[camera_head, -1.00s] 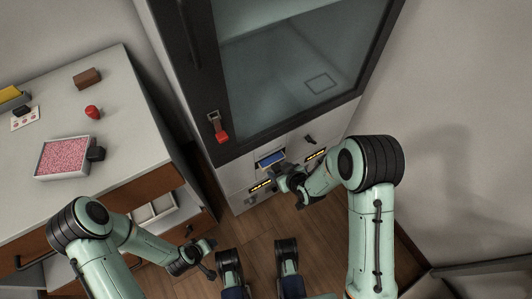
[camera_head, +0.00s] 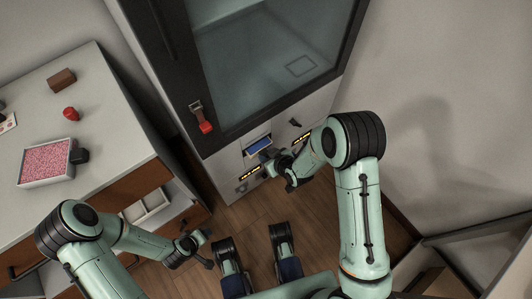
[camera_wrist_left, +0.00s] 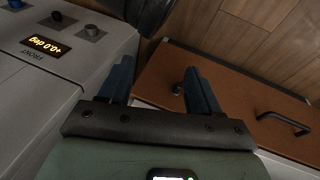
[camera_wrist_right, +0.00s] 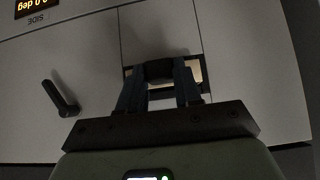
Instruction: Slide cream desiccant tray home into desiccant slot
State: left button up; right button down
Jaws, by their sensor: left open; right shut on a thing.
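The cream desiccant tray is mostly hidden. A blue patch with a pale rim, which looks like its filled top (camera_head: 259,146), shows at an opening in the cabinet's lower front. In the right wrist view a cream front (camera_wrist_right: 195,72) shows beside a black handle (camera_wrist_right: 158,70), framed by the dark slot edge (camera_wrist_right: 205,88). My right gripper (camera_head: 270,160) is shut on that handle, its fingers at both sides of it in the wrist view. How deep the tray sits cannot be told. My left gripper (camera_head: 206,248) is open and empty, low between counter and cabinet; its fingers (camera_wrist_left: 160,80) are apart.
A pale tray of pink beads with a black handle (camera_head: 47,162) lies on the counter (camera_head: 105,110), near a red object (camera_head: 71,114) and a brown block (camera_head: 62,79). An open drawer (camera_head: 148,207) juts from the counter. A red latch (camera_head: 205,127) hangs on the cabinet door.

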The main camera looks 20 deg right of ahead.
pick_arm(q)
jog(key=s+d+r+g+h+p, duration=0.1)
jog(key=s+d+r+p, duration=0.2)
jog(key=s+r, duration=0.1)
jog(key=shift+s+g, duration=0.4)
jog(key=shift+s, duration=0.4)
pick_arm(e)
jog(key=s+d, duration=0.3)
jog(key=s, duration=0.5)
jog(key=s+d, duration=0.3)
jog(key=s, duration=0.5)
jog(key=shift+s, duration=0.4)
jog(key=shift+d, duration=0.1)
